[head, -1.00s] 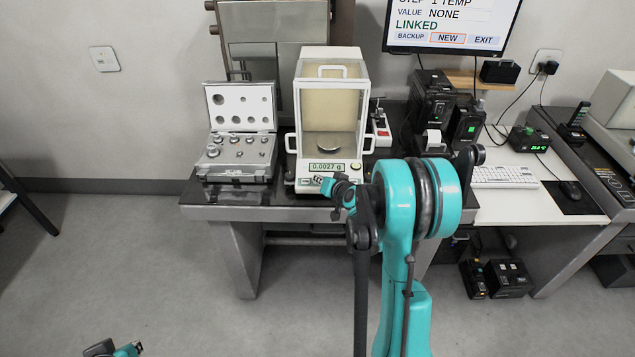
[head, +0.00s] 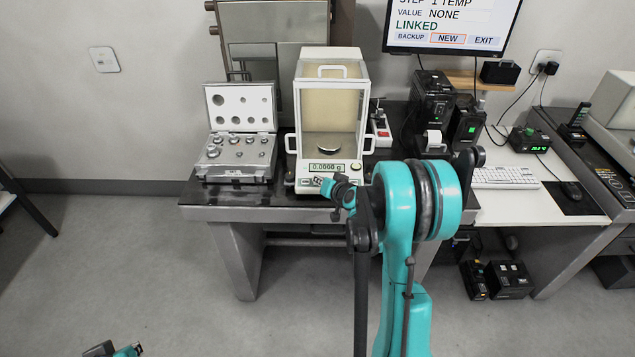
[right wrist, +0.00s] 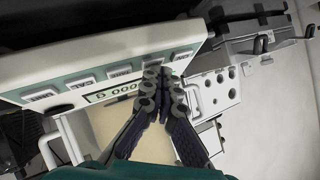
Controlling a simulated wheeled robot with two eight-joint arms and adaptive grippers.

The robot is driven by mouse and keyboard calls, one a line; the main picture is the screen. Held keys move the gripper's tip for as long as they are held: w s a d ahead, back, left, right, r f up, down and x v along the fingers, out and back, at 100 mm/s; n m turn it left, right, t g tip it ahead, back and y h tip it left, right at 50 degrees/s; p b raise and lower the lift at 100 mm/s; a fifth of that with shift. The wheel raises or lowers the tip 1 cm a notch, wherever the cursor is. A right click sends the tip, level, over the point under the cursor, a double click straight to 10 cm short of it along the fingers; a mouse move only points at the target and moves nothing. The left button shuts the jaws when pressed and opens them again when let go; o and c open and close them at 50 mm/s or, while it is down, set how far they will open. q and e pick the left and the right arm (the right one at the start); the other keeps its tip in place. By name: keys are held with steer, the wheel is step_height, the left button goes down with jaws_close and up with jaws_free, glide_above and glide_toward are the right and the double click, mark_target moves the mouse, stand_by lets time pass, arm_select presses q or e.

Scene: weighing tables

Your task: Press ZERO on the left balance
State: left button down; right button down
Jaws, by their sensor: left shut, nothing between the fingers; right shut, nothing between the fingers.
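The balance (head: 300,128) stands on the dark-topped table, a glass-sided draft shield with a round pan inside. Its front display (head: 326,168) reads 0.0000 g. My right gripper (head: 318,181) is shut and empty at the panel's lower front. In the right wrist view its fingertips (right wrist: 162,76) are at the button row, covering part of it; I cannot tell whether they touch. My left gripper (head: 118,350) is shut and empty, low at the left, partly cut off.
An open weight case (head: 236,172) with several weights stands left of the balance. Black devices (head: 433,98) stand to its right. A monitor (head: 452,20) reading LINKED hangs above. A keyboard (head: 505,177) lies on the white desk. Floor at left is clear.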

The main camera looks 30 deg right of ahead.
steer(key=shift+s+a+r+p, duration=0.1)
steer(key=shift+s+r+p, duration=0.15)
steer(key=shift+r, duration=0.35)
steer(key=r+p, duration=0.1)
steer(key=s+r+p, duration=0.1)
steer(key=r, duration=0.1)
steer(key=a+r+p, duration=0.1)
steer(key=shift+s+r, duration=0.25)
steer(key=shift+r, duration=0.1)
stand_by(0.6)
